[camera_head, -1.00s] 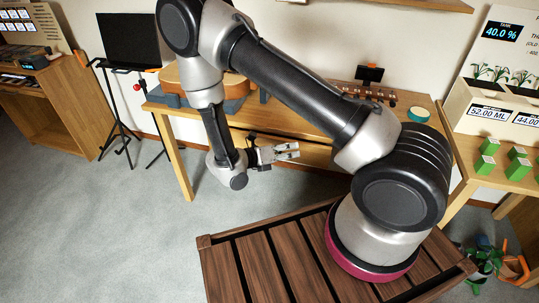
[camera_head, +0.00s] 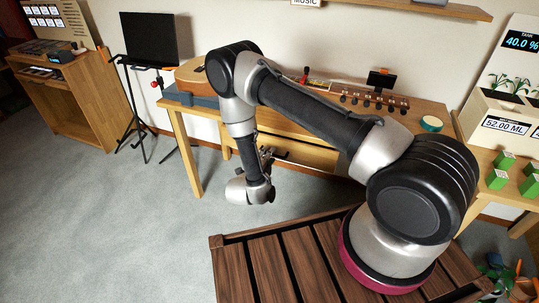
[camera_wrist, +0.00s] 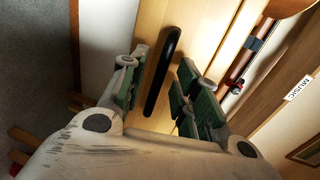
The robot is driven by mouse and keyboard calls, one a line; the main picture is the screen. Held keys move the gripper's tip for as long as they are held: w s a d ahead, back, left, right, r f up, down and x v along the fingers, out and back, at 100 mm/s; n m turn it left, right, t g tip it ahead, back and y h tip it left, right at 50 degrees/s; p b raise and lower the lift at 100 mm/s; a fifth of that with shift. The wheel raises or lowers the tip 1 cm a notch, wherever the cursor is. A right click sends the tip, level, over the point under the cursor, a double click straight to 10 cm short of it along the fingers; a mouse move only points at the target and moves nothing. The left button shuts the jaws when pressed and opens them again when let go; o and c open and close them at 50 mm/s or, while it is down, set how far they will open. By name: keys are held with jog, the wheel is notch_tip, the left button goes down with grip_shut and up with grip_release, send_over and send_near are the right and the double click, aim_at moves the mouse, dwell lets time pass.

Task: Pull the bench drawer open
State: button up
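The wooden bench (camera_head: 432,107) stands against the wall, with its drawer (camera_head: 318,157) under the top, partly hidden by my arm. In the wrist view the pale drawer front (camera_wrist: 150,37) fills the middle, with a long dark bar handle (camera_wrist: 163,68) on it. My gripper (camera_wrist: 160,92) is open, its green-padded fingers on either side of the handle in the picture. No finger clearly touches the handle, and I cannot tell how deep it sits between them. In the head view my gripper (camera_head: 266,158) is at the drawer front, mostly hidden by my wrist.
A guitar (camera_head: 193,72) lies on the bench, with a roll of tape (camera_head: 431,124) at the right end. A black music stand (camera_head: 150,42) stands to the left. Green boxes (camera_head: 498,179) sit on a surface at the right. The carpet before the bench is clear on the left.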

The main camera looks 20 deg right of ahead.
jog(key=shift+x, duration=1.05)
grip_shut()
